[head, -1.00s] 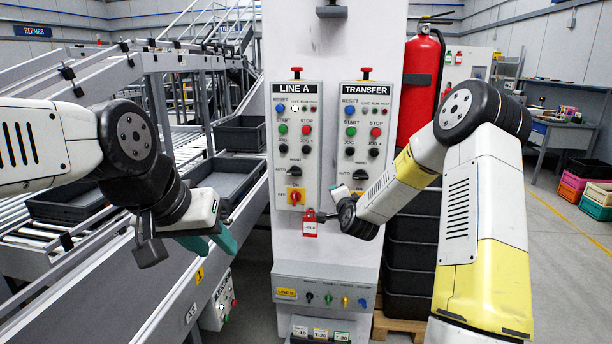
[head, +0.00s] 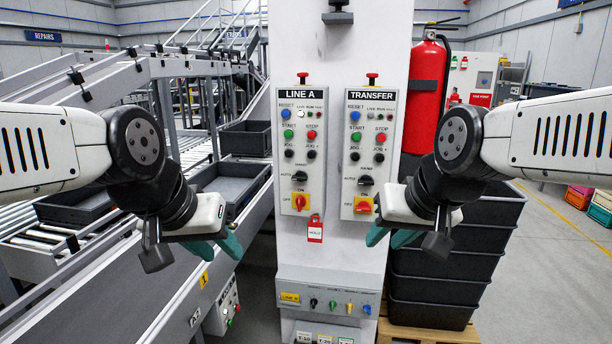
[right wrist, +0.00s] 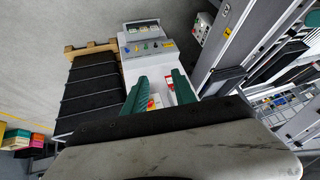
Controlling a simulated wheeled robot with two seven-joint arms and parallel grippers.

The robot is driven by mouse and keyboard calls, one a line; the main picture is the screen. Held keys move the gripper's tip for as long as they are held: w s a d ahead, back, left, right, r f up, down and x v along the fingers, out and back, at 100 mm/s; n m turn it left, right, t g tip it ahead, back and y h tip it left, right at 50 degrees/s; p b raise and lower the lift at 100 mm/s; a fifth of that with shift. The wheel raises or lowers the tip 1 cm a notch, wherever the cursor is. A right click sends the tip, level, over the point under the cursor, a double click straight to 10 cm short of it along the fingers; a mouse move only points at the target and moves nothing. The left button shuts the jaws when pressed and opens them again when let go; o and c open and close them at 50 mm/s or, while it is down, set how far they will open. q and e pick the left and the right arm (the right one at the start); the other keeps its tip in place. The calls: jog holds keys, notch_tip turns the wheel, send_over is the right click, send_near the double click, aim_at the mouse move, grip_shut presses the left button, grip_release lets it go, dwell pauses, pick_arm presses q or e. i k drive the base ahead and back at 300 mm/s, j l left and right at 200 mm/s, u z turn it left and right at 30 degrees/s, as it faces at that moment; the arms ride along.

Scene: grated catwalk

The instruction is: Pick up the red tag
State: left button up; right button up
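The red tag (head: 315,229) has a white label reading HOLD. It hangs upright just below the red rotary switch (head: 300,202) of the LINE A panel (head: 301,150). What it hangs from is too small to tell. In the right wrist view the tag (right wrist: 170,88) shows in part beside one finger. My right gripper (head: 385,240) is open and empty, right of the tag and below the TRANSFER panel (head: 371,150). Its teal fingers (right wrist: 157,92) stand apart in the right wrist view. My left gripper (head: 229,247) appears open and empty, left of the column and apart from the tag.
The white column (head: 346,60) carries both panels and a lower sloped panel (head: 327,300) with small knobs. Black stacked crates (head: 440,285) and a red fire extinguisher (head: 424,90) stand to its right. A conveyor (head: 130,270) runs along the left.

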aim_at(315, 230)
jog(key=i+l+u, duration=0.3)
jog(key=l, duration=0.25)
jog(key=i+l+u, duration=0.3)
jog(key=l, duration=0.35)
jog(key=i+l+u, duration=0.1)
jog(key=i+l, duration=0.15)
jog(key=i+l+u, duration=0.15)
jog(key=l, duration=0.3)
jog(key=k, duration=0.05)
